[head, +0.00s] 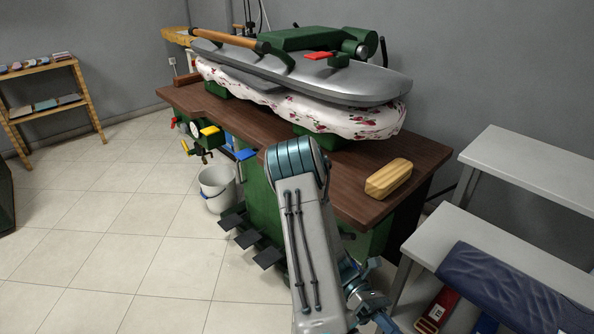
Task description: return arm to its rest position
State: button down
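My arm reaches up from the bottom of the head view and bends at a teal-banded joint in front of the wooden table. My gripper (382,316) hangs low beside the forearm, near the bottom edge of the view, left of the grey bench. It is partly cut off and partly hidden behind the forearm. I cannot make out whether its fingers are apart or closed. I see nothing clearly held in it.
A brown table (350,185) carries a green-and-grey press (300,75) and a wooden block (388,179). Black pedals (250,238) and a white bucket (217,188) stand left of my arm. A grey bench (455,235) with a folded blue cloth (510,290) is right. Tiled floor (120,240) is free at left.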

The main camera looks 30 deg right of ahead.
jog(key=w+a+r+m+t+p, duration=0.2)
jog(key=w+a+r+t+p, duration=0.2)
jog(key=a+r+t, duration=0.3)
jog(key=w+a+r+m+t+p, duration=0.3)
jog(key=w+a+r+t+p, duration=0.2)
jog(key=r, duration=1)
jog(key=w+a+r+m+t+p, duration=0.3)
jog(key=w+a+r+t+p, duration=0.1)
jog(key=a+r+t, duration=0.4)
notch_tip(320, 180, up, 3)
jog(key=shift+w+a+f+t+y, duration=0.1)
jog(key=shift+w+a+t+y, duration=0.25)
jog(key=shift+w+a, duration=0.45)
jog(key=shift+s+a, duration=0.15)
jog(key=shift+s, duration=0.05)
